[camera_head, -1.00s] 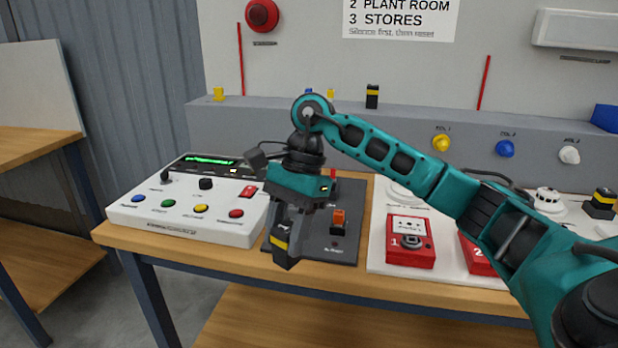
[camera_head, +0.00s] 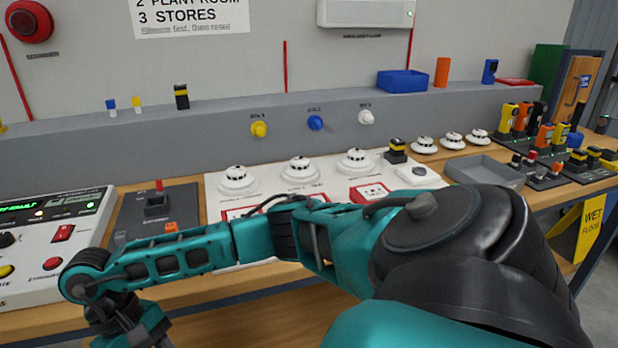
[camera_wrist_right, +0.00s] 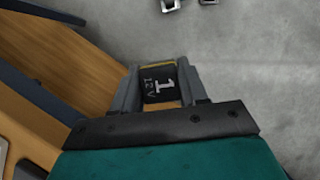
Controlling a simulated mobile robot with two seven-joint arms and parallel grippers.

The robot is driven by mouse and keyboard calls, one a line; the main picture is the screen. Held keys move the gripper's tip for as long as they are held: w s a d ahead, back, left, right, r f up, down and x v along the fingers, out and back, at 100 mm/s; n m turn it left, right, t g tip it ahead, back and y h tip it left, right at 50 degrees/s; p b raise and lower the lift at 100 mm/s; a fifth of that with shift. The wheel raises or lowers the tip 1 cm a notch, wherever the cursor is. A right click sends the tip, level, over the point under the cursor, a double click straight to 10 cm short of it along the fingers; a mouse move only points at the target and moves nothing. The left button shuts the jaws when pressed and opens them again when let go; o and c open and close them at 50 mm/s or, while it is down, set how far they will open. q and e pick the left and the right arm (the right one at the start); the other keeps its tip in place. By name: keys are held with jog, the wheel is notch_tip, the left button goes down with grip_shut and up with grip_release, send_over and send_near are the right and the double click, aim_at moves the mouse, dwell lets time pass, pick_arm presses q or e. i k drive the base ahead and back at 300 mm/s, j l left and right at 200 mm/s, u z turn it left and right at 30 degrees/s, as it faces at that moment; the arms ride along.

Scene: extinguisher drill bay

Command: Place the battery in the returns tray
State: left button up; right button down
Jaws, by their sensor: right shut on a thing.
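In the right wrist view the battery (camera_wrist_right: 160,85) is a black block marked "1 12V" with a yellow edge. My right gripper (camera_wrist_right: 160,70) is shut on it, one finger on each side, with floor and a wooden shelf below. In the head view my right arm reaches across to the lower left; its fingers and the battery are below the frame. A shallow, empty-looking grey tray (camera_head: 485,174) lies on the bench at the right, far from the gripper. It bears no readable label. My left gripper is not in view.
White detectors (camera_head: 300,170) and red call points stand along the bench. A black-and-yellow block (camera_head: 396,151) stands left of the grey tray. Several radios and chargers (camera_head: 540,170) crowd its right. A blue bin (camera_head: 402,80) is on the back ledge. A control panel (camera_head: 50,245) is at left.

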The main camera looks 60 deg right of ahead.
aim_at(482, 180)
jog(key=k+l+z, duration=0.15)
jog(key=z, duration=0.3)
jog(key=k+l+z, duration=0.1)
jog(key=l+z, duration=0.15)
jog(key=z, duration=0.15)
jog(key=k+l+z, duration=0.2)
jog(key=l, duration=0.15)
jog(key=l+z, duration=0.35)
jog(key=l, duration=1.45)
jog(key=k, duration=0.05)
